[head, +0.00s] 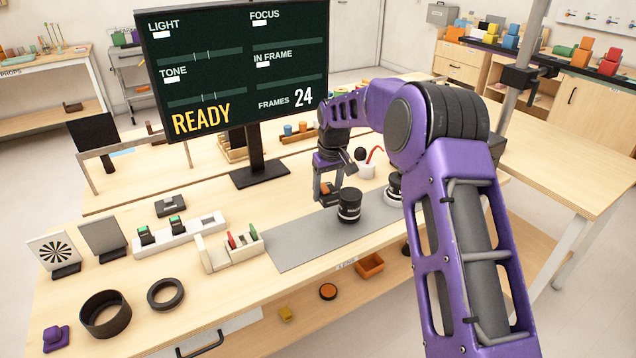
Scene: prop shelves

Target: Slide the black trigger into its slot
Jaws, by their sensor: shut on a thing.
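My gripper (328,194) hangs over the back part of the grey mat, just left of a black cylinder (349,206) that looks like a lens. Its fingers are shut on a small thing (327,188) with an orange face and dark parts. It is too small and too covered to tell whether this is the black trigger. I cannot pick out the trigger's slot. A flat dark grey block (171,206) lies on the table at the left. A white rack (190,232) holds black pieces with green marks.
A cream rack (218,257) with red and green pieces stands at the left edge of the grey mat (300,245). A screen (240,65) reading READY stands behind. Dark rings (105,313) lie front left. A white cup (367,170) stands behind the cylinder. The mat's front is clear.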

